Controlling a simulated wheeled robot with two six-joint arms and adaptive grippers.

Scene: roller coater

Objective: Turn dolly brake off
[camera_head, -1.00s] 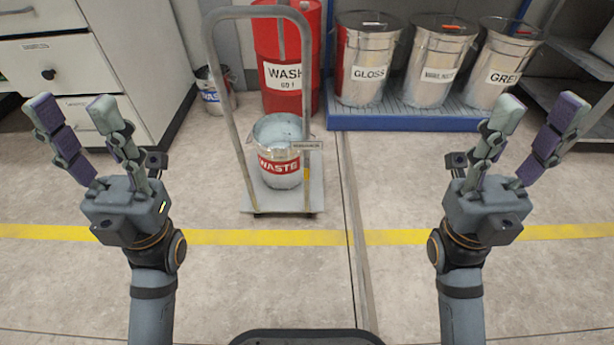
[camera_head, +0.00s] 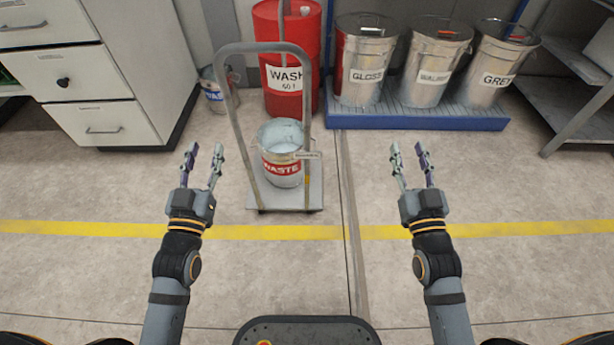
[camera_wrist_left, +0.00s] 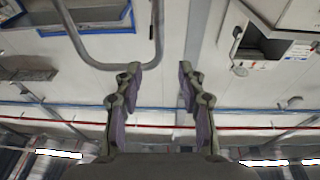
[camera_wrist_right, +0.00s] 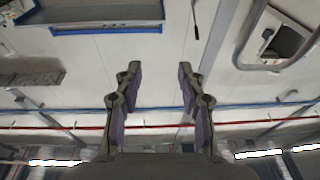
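The dolly (camera_head: 254,195) is a grey flat platform with a tall bent-tube handle (camera_head: 226,98), standing just behind the yellow floor line. A metal bucket labelled WASTE (camera_head: 283,172) stands on it. A small tag (camera_head: 307,155) and a thin upright part with a yellow section (camera_head: 307,181) show at its right side; I cannot tell the brake's state. My left gripper (camera_head: 205,148) is open and empty, left of the dolly and apart from it. My right gripper (camera_head: 407,148) is open and empty, right of the dolly. Both wrist views show spread fingers with nothing between them.
A red WASH drum (camera_head: 287,98) stands behind the dolly. Several labelled metal bins stand on a blue pallet (camera_head: 420,117) at the back right. A drawer cabinet (camera_head: 98,115) is at left, a metal shelf (camera_head: 577,85) at right. The floor in front is clear.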

